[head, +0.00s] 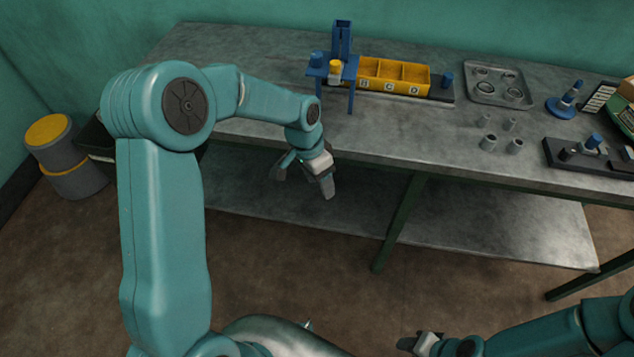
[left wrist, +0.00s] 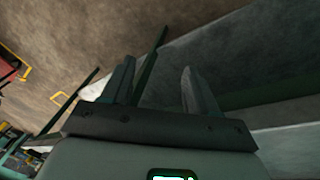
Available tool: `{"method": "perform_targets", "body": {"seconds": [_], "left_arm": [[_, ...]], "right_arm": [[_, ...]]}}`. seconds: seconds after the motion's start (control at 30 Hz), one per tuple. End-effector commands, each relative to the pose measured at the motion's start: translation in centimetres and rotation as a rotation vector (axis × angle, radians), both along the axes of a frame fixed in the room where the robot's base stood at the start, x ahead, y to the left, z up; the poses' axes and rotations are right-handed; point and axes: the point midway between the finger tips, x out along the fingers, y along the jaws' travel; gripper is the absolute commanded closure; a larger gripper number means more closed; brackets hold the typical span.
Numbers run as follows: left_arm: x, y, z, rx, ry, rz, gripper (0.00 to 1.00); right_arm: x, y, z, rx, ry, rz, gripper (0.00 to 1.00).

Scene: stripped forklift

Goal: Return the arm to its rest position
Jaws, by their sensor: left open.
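My left arm comes in from the left in the head view, bent at the elbow and reaching toward the workbench (head: 400,135). Its gripper (head: 303,190) hangs in front of the bench's front edge, fingers pointing down. The fingers are apart with nothing between them. The left wrist view shows the same open, empty fingers (left wrist: 160,85) over the floor and the bench's lower parts. My right gripper (head: 408,343) is at the bottom edge of the head view, partly cut off; its fingers are too unclear to judge.
On the bench stand a blue fixture (head: 342,60), a yellow compartment bin (head: 392,76), a grey tray (head: 497,85) with rings, and several small metal cylinders (head: 489,142). A lower shelf (head: 480,222) lies beneath. A grey bin with a yellow top (head: 52,133) stands at left. Floor in front is clear.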

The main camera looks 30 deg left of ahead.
Motion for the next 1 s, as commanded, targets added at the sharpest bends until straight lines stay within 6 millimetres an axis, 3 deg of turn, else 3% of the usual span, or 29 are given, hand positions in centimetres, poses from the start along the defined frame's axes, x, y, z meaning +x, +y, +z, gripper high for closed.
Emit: {"method": "perform_targets", "body": {"seconds": [0.47,0.53,0.6,0.67,0.8,0.9,1.0], "left_arm": [[0.2,0.0,0.0,-0.001,0.001,0.001,0.41],[0.0,-0.3,-0.5,-0.005,0.005,0.006,0.41],[-0.8,-1.3,-2.3,-0.021,0.017,0.029,0.41],[-2.2,-2.7,-4.8,-0.046,0.033,0.071,0.41],[-8.1,-7.1,-11.8,-0.114,0.087,0.244,0.41],[-13.0,-9.4,-15.0,-0.141,0.126,0.384,0.41],[-17.1,-10.6,-16.6,-0.15,0.154,0.497,0.41]], "right_arm": [[0.0,0.0,0.0,0.0,0.0,0.0,0.57],[0.0,0.0,0.0,0.0,0.0,0.0,0.57],[0.0,0.0,0.0,0.0,0.0,0.0,0.57],[0.0,0.0,0.0,0.0,0.0,0.0,0.57],[0.0,0.0,0.0,0.0,0.0,0.0,0.57],[0.0,0.0,0.0,0.0,0.0,0.0,0.57],[0.0,0.0,0.0,0.0,0.0,0.0,0.57]]}}
